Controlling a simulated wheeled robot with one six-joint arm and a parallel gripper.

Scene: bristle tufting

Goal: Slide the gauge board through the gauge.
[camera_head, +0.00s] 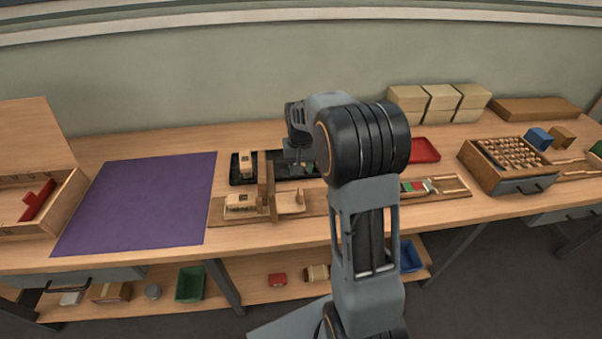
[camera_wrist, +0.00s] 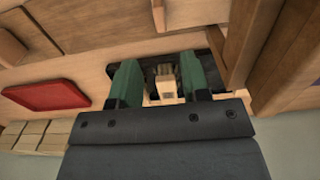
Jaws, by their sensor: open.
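The gauge (camera_head: 266,186) looks like an upright pair of brown wooden plates on a long wooden base; the plates also show at the right of the wrist view (camera_wrist: 243,42). A pale block (camera_head: 240,203) lies on the base left of the plates, and another pale piece (camera_head: 290,203) lies right of them. I cannot tell which is the gauge board. My gripper (camera_wrist: 162,82) is open, with green fingers on either side of a small pale block with bristles (camera_wrist: 168,88) over a black tray. Contact cannot be told. In the head view my arm partly hides the gripper.
The black tray (camera_head: 281,179) lies behind the gauge; a second pale block (camera_head: 245,164) stands at its left part. A purple mat (camera_head: 140,205) at left is clear.

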